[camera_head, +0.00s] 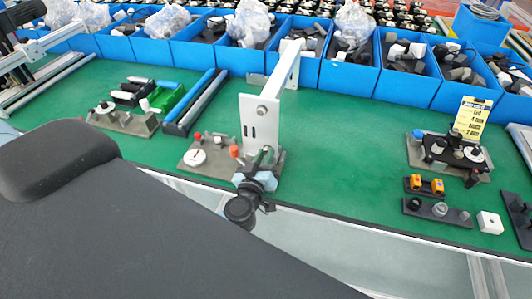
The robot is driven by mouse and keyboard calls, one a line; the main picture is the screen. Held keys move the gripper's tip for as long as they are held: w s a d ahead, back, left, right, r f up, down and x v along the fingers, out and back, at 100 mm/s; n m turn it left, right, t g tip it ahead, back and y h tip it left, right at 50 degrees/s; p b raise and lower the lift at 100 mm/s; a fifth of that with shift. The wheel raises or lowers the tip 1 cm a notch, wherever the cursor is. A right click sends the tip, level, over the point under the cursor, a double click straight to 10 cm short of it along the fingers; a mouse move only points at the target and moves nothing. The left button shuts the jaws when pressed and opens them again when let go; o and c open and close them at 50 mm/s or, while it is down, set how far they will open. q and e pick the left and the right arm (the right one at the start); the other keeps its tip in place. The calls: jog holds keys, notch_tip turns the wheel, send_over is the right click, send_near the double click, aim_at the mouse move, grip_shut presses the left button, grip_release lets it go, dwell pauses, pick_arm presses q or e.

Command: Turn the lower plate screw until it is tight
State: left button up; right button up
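A white upright plate (259,127) stands on a grey fixture base (205,172) at the middle of the bench. A grey screw head (262,110) shows on the upper part of the plate. My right gripper is not in view.
The base also carries a white dial (196,157), a red knob (198,136) and an orange cylinder (234,152). Another fixture (127,122) stands left, and one with a yellow label (472,118) right. Blue bins (292,72) line the back. The green mat (345,140) is clear right of the plate.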

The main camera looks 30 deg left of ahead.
pick_arm(q)
grip_shut()
jog(key=m, duration=0.4)
jog(key=shift+m, duration=0.3)
jog(key=m, duration=0.5)
jog(key=shift+w, duration=0.1)
jog(key=o, duration=0.5)
grip_release()
jog(key=shift+o, duration=0.2)
jog(key=n, duration=0.9)
jog(key=shift+n, duration=0.3)
